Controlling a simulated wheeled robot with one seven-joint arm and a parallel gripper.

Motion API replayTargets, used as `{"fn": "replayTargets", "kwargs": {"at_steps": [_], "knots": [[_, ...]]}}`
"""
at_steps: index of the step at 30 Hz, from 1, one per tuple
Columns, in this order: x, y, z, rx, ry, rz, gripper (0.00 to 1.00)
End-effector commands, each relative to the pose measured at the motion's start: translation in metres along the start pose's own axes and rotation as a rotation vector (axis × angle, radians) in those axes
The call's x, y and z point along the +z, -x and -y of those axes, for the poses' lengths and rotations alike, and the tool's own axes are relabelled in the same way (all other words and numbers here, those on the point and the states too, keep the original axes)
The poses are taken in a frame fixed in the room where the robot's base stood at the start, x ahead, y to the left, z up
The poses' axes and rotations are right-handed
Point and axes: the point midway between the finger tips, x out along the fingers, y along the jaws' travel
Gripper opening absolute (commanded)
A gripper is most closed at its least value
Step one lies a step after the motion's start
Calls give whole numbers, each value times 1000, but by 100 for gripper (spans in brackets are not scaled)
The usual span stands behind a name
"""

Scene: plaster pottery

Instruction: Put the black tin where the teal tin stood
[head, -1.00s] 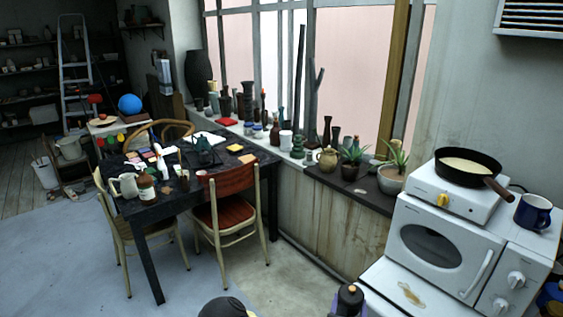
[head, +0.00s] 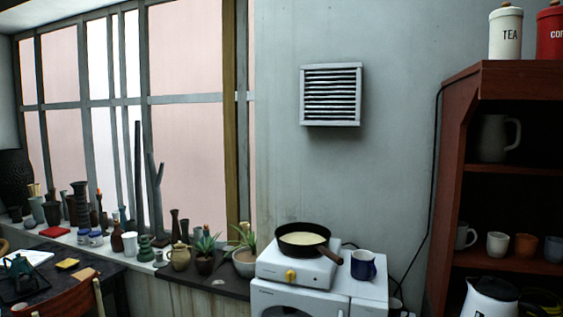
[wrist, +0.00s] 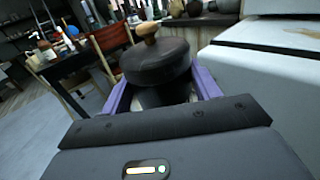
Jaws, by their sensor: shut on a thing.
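A black tin (wrist: 157,62) with a round lid and a wooden knob fills the upper middle of the wrist view. My gripper (wrist: 160,90) is shut on it, with one purple finger at each side; the tin's lower part is partly hidden by the gripper body. The head view does not show my gripper or the black tin. I cannot make out a teal tin in either view. A cream TEA tin (head: 505,33) and a red tin (head: 550,32) stand on top of the wooden shelf unit (head: 520,68) at the right.
The shelf unit holds a pitcher (head: 497,138) and several cups. Left of it, a pan (head: 302,240) and a blue mug (head: 363,265) stand on white appliances. Pots and plants line the window sill. Grey floor (wrist: 45,140) shows left of the gripper in the wrist view.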

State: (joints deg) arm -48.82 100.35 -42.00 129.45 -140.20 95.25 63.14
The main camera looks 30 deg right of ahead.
Motion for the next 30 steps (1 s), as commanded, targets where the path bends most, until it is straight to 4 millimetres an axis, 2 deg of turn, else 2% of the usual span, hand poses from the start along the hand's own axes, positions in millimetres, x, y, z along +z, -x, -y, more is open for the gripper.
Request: {"fn": "replayTargets", "kwargs": {"at_steps": [1,18,23,30], "knots": [[13,2,0,0,0,0,33],[96,32,0,1,0,-1,33],[110,39,0,-1,1,1,33],[110,41,0,-2,0,1,33]]}}
